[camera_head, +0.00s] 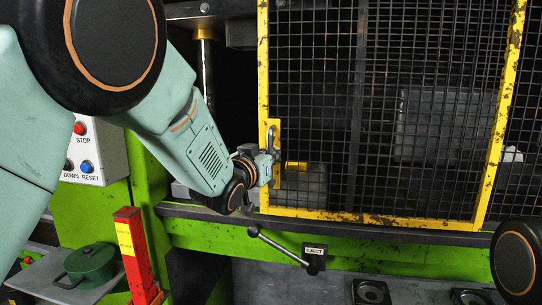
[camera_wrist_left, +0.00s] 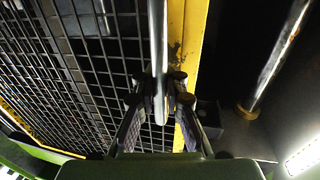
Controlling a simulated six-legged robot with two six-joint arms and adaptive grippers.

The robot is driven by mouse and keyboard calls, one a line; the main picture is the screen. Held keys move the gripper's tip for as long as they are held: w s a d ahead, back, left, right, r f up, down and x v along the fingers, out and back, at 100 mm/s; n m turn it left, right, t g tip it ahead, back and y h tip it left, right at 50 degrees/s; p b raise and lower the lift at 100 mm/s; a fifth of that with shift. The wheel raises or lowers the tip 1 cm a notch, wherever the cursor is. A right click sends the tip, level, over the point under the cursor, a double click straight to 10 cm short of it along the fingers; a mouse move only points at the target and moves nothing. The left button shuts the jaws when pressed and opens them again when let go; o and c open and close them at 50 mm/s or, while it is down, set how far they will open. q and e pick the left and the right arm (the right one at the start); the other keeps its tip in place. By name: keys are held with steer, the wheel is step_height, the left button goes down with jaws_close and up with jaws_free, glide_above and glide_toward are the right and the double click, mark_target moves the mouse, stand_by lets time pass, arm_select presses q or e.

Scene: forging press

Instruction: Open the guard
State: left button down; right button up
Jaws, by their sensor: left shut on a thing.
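The guard is a black wire mesh panel (camera_head: 345,120) in a worn yellow frame (camera_head: 263,60). It stands upright across the front of the press, and its mesh also shows in the left wrist view (camera_wrist_left: 85,60). A handle sits on a yellow plate (camera_head: 276,135) at the frame's left edge. My left gripper (camera_head: 268,163) is shut on this handle. In the left wrist view, the fingers (camera_wrist_left: 160,92) close around the grey handle bar (camera_wrist_left: 157,45), beside the yellow frame edge (camera_wrist_left: 190,45). My right gripper is out of view.
A lever (camera_head: 278,246) by the EJECT label (camera_head: 314,249) sticks out below the guard. A button box (camera_head: 92,150), a red post (camera_head: 133,250) and a green pot (camera_head: 88,265) are at left. A metal column (camera_wrist_left: 285,45) stands near the wrist.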

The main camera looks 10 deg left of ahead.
arm_select(q)
steer(key=shift+s+f, duration=0.1)
steer(key=shift+f, duration=0.35)
steer(key=c, duration=1.8)
jaws_free()
steer(key=o, duration=0.4)
steer(key=shift+s+r, duration=0.3)
steer(key=shift+r, duration=0.15)
steer(key=shift+w+f, duration=0.1)
steer(key=shift+w, duration=0.15)
steer(key=v, duration=1.2)
